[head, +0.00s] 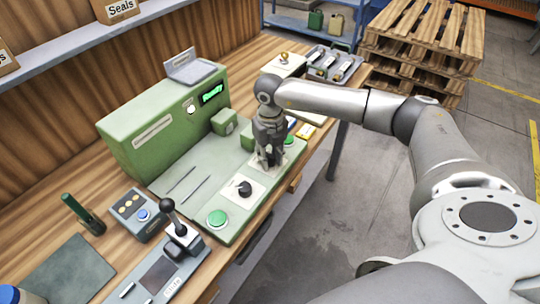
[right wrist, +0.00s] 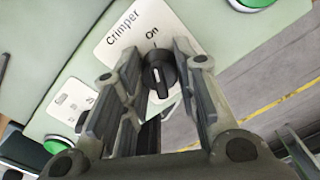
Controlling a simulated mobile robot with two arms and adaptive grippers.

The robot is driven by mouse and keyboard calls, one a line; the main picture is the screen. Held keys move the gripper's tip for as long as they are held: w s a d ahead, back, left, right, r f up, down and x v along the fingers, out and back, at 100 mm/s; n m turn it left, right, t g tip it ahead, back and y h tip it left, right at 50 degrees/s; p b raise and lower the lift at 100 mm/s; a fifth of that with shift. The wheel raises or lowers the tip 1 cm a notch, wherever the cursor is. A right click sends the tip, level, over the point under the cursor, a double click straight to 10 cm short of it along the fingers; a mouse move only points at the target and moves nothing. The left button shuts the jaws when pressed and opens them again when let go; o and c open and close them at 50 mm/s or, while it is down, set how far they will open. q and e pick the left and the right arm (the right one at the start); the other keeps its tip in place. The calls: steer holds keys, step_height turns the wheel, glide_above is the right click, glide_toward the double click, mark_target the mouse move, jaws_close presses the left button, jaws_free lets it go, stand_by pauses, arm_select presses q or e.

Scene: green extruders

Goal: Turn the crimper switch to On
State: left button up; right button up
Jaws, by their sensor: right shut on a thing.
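The crimper switch is a black rotary knob (right wrist: 158,75) on a white plate (right wrist: 122,45) marked "Crimper" and "On". A pale mark shows on the knob's face, but its exact direction is hard to tell. My right gripper (head: 270,162) points down over this plate, at the right part of the green machine's base. In the right wrist view my right gripper's fingers (right wrist: 165,100) stand on both sides of the knob, shut on it. In the head view the gripper hides the knob. My left gripper is not in view.
A second black knob (head: 244,188) and a green button (head: 218,218) sit left of my right gripper. The green machine housing (head: 165,125) stands behind. A joystick box (head: 183,240) stands at the front left. Open floor (head: 340,190) lies right of the bench.

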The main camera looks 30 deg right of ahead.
mark_target(270, 155)
steer(key=shift+w+r, duration=0.1)
steer(key=o, duration=1.1)
steer(key=shift+c, duration=0.2)
step_height(270, 155, up, 12)
